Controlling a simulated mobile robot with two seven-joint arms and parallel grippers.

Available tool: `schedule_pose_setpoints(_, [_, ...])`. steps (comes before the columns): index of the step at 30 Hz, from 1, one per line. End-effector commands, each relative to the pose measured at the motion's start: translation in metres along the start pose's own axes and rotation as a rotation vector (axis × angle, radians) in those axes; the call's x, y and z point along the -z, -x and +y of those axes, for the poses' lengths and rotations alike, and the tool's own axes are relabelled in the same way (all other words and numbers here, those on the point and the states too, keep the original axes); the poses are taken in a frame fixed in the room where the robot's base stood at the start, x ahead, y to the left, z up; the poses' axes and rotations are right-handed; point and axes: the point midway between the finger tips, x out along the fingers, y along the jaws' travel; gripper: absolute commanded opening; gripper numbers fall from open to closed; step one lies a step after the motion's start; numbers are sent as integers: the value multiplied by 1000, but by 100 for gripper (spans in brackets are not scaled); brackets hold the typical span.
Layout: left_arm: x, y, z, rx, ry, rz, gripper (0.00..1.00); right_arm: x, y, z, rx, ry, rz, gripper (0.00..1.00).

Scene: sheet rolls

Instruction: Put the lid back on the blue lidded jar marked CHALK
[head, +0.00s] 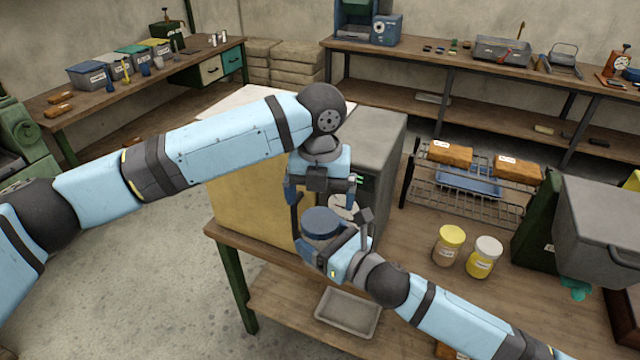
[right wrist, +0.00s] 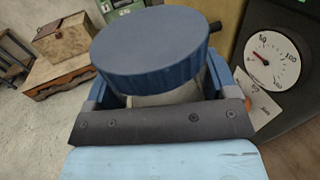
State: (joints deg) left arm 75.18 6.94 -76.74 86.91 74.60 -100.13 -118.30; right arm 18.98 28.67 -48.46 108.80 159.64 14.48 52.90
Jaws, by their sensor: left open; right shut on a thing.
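A jar with a round blue lid (head: 321,222) is near the bench's left front corner. In the right wrist view the blue lid (right wrist: 160,50) sits on top of the jar, with a pale strip of jar body (right wrist: 165,96) below it. I cannot tell whether it is fully seated. My right gripper (head: 335,240) is shut on the jar, from the right and below in the head view. No CHALK marking is visible. My left gripper (head: 323,208) is open, pointing down just above the lid, its fingers apart to either side. I cannot tell whether they touch it.
A grey cabinet (head: 380,130) with a dial stands behind the grippers. A yellow-lidded jar (head: 450,243) and a white-lidded jar (head: 484,257) stand to the right. A wire rack (head: 465,205) is behind them. A grey tray (head: 348,311) lies on the lower shelf.

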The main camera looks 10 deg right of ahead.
Motion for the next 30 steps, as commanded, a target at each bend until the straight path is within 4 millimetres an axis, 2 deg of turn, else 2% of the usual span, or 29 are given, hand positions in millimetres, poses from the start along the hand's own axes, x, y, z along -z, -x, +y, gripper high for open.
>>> schedule_pose_setpoints(24, [0,20,0,-1,1841,-3,97,-1,0,0,0,0,-1,13])
schedule_pose_setpoints(30, [1,24,0,1,2217,-3,97,-1,0,0,0,0,-1,13])
